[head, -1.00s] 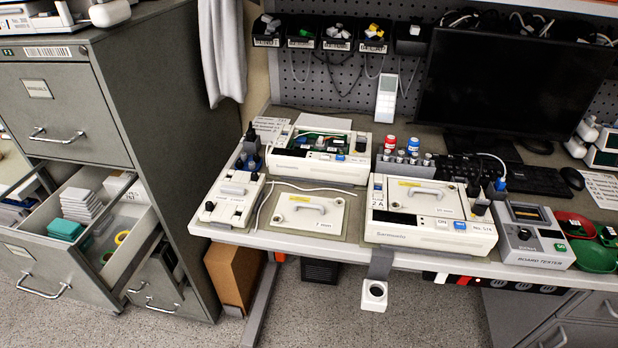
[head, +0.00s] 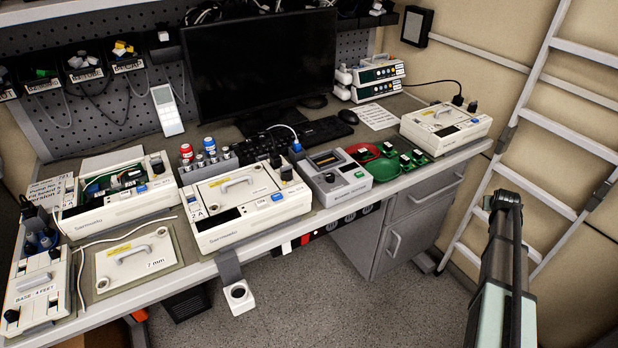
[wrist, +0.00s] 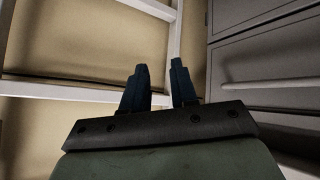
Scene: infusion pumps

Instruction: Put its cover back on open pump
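The open pump (head: 118,199) stands at the left of the bench, with its green circuit board and wiring exposed. A loose cover plate (head: 136,257) with a grey handle, a yellow label and a "7 mm" mark lies flat on a mat in front of it. A thin white cord or gasket lies along the plate's left and back edges. My arm is at the right of the head view, away from the bench. My gripper (wrist: 160,88) shows in the wrist view with two dark fingers apart and nothing between them.
A covered pump (head: 240,198) stands right of the plate, then a board tester (head: 338,178). Another covered pump (head: 445,125) is at the bench's right end. A ladder (head: 560,125) leans near my arm.

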